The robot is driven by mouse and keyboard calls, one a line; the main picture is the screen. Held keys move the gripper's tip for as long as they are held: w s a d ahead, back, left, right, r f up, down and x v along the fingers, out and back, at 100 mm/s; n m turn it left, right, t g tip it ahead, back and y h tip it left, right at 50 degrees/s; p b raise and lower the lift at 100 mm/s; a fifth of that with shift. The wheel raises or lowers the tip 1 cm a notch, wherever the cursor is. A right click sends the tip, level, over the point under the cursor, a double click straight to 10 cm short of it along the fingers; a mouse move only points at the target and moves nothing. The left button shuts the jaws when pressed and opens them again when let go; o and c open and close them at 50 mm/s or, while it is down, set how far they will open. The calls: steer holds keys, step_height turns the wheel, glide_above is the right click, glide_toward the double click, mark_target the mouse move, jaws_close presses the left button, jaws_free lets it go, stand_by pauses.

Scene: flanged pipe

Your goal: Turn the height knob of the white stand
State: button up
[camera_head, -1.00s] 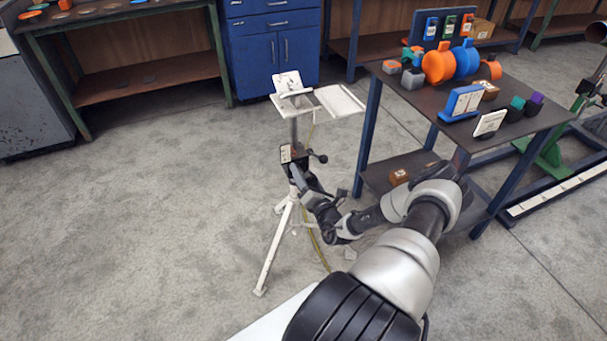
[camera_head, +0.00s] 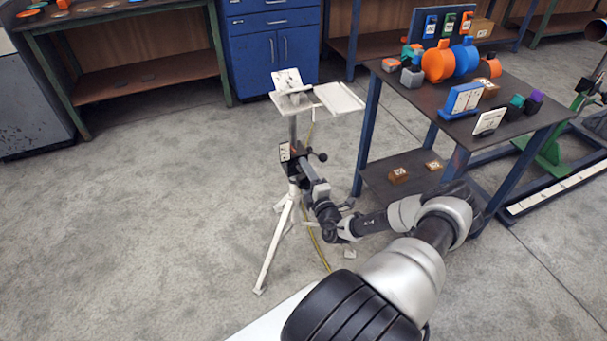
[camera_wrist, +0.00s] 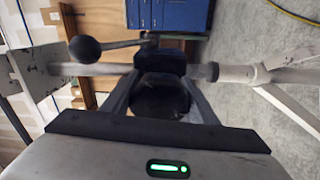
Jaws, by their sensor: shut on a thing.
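The white stand (camera_head: 272,252) is an upright tripod with a tilted tray on top, left of the dark table. A black collar with a ball-ended lever (camera_head: 322,157) sits on its post. In the wrist view the stand lies sideways across the picture, with the lever's black ball (camera_wrist: 85,50) at upper left. My gripper (camera_head: 303,169) is at the collar, from the front right. In the wrist view my gripper (camera_wrist: 160,88) has its fingers on both sides of a dark round knob (camera_wrist: 160,98) and is shut on it. The knob is hidden in the head view.
The dark table (camera_head: 425,95) with blue legs stands close on the right, holding several coloured parts. Small brown boxes (camera_head: 398,175) lie on its lower shelf. The floor left of the stand is clear.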

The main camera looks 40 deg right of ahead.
steer(key=shift+a+f+m, duration=0.1)
steer(key=shift+f+m, duration=0.05)
steer(key=shift+m, duration=1.35)
steer(key=o, duration=1)
steer(key=shift+o, duration=0.2)
steer(key=shift+s, duration=0.1)
steer(key=p+v, duration=0.2)
steer(key=v, duration=1.5)
steer(key=shift+s+p, duration=0.15)
steer(key=shift+p, duration=0.25)
